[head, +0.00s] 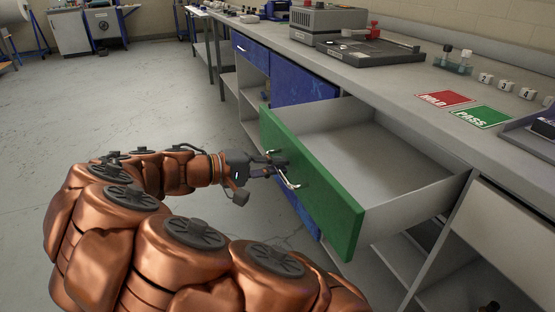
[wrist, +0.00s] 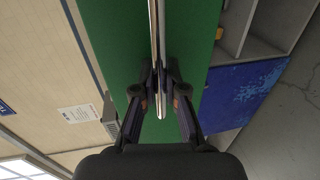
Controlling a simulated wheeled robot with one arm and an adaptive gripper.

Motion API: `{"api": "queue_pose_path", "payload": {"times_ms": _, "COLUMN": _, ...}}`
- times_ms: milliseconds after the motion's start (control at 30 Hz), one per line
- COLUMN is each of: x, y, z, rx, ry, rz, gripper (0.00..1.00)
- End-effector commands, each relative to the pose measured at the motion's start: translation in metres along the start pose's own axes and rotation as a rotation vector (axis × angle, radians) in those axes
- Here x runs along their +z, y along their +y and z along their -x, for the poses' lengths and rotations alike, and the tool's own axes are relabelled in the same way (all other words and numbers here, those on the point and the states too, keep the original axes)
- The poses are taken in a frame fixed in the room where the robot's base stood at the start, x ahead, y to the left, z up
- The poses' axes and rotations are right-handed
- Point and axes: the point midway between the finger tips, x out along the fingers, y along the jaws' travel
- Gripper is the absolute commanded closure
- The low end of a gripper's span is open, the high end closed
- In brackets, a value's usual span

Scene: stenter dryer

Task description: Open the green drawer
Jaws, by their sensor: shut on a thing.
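The green drawer (head: 313,183) stands pulled well out from the counter, and its grey inside (head: 355,145) looks empty. A pale metal bar handle (head: 292,184) runs along its green front. My gripper (head: 279,162) is at the drawer front, shut on the handle. In the wrist view, the two fingers of my gripper (wrist: 160,92) close on the handle (wrist: 158,35) from both sides, with the green front (wrist: 115,40) behind.
A blue drawer (head: 250,50) and a blue door (head: 303,90) are left of the green drawer. The countertop (head: 400,90) carries a grey device (head: 326,22), a red HOLD sign (head: 444,98) and a green PASS sign (head: 482,117). The floor (head: 150,100) at left is clear.

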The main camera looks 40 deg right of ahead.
Motion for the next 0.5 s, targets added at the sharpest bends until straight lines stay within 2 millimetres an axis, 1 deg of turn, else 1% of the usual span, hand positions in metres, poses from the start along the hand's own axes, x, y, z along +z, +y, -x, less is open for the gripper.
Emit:
{"api": "queue_pose_path", "payload": {"times_ms": 467, "x": 0.0000, "y": -0.0002, "z": 0.0026, "rx": 0.001, "ry": -0.011, "rz": -0.004, "gripper": 1.00}}
{"api": "queue_pose_path", "payload": {"times_ms": 500, "x": 0.0001, "y": -0.0001, "z": 0.0026, "rx": 0.001, "ry": -0.011, "rz": -0.004, "gripper": 0.88}}
